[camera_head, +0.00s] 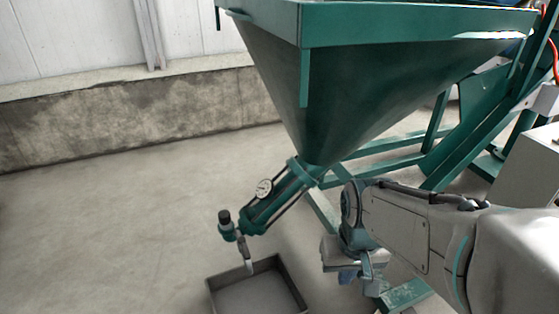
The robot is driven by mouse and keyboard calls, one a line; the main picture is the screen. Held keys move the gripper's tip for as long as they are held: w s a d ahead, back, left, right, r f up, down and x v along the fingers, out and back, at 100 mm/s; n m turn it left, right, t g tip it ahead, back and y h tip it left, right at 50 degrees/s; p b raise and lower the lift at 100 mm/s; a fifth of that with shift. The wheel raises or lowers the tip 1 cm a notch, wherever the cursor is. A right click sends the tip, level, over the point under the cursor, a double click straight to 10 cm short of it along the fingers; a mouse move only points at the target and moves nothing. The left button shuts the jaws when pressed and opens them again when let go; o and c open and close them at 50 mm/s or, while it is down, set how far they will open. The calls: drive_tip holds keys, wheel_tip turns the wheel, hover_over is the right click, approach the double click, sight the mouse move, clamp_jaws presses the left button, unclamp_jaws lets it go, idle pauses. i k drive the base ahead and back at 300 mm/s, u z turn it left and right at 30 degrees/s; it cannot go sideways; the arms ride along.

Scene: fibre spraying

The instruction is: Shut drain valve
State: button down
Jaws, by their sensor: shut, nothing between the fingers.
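The drain valve (229,230) is at the low left end of a sloping green pump tube (283,200) under the hopper. It has a black cap or knob (224,216) on top. A thin pale piece (246,258) hangs from it toward the tray; I cannot tell whether it is a spout or a handle, nor whether the valve is open. My gripper (358,277) is right of the valve, clearly apart from it, pointing down. Its fingers are shut and empty, partly hidden by my wrist.
A large green hopper (375,90) hangs above on a green frame (400,155). A dark-rimmed tray (291,285) lies on the floor below the valve. The concrete floor (100,230) at left is clear up to the low wall (130,112).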

sight(242, 240)
drive_tip(key=z, duration=0.9)
drive_tip(key=k, duration=0.9)
drive_tip(key=u, duration=1)
drive_tip(key=i, duration=0.5)
drive_tip(key=z, duration=0.05)
